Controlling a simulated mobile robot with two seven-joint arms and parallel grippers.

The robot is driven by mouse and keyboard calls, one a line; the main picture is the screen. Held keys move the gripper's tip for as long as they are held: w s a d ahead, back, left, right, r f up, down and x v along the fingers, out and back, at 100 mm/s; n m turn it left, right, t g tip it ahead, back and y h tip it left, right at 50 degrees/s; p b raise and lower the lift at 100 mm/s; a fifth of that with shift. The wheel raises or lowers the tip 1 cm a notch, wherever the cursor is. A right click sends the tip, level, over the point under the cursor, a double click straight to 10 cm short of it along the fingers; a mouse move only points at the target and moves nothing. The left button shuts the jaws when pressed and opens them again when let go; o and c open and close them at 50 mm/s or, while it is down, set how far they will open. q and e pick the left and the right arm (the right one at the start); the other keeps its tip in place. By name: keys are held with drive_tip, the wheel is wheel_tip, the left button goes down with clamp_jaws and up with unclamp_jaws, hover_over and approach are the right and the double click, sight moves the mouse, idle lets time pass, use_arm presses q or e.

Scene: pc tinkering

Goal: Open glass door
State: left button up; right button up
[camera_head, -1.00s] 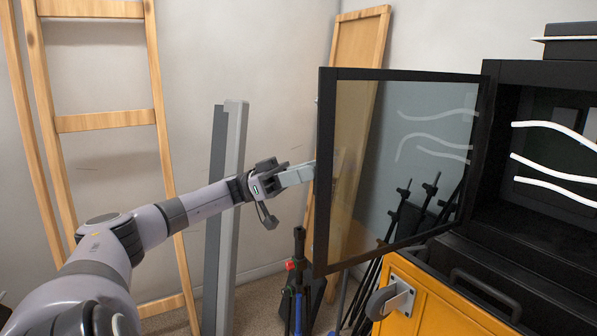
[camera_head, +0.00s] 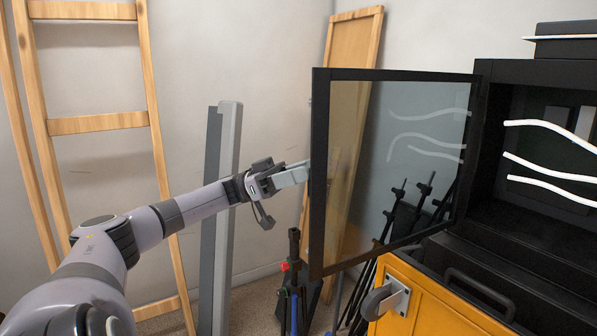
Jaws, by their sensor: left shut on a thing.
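The glass door (camera_head: 395,150) has a black frame and tinted glass. It stands swung wide open to the left of the black cabinet (camera_head: 487,225), hinged at the cabinet's left edge. My left gripper (camera_head: 303,173) is at the outer side of the door's free left edge, about mid-height. It is shut on the door's edge or handle; the frame hides the fingertips and the exact contact. My right gripper is not in view.
White wavy cables (camera_head: 550,160) show inside the cabinet. The cabinet sits on a yellow cart (camera_head: 430,300) with a caster-like wheel. A wooden ladder (camera_head: 100,125) leans at the left, and long grey panels (camera_head: 228,210) stand behind my arm. Tools stand below the door.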

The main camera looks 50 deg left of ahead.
use_arm(q)
drive_tip(key=b+v, duration=0.2)
drive_tip(key=v, duration=0.4)
drive_tip(key=shift+w, duration=0.25)
drive_tip(key=shift+c, duration=0.2)
drive_tip(key=shift+s+a+f, duration=0.2)
drive_tip(key=shift+s+a, duration=0.25)
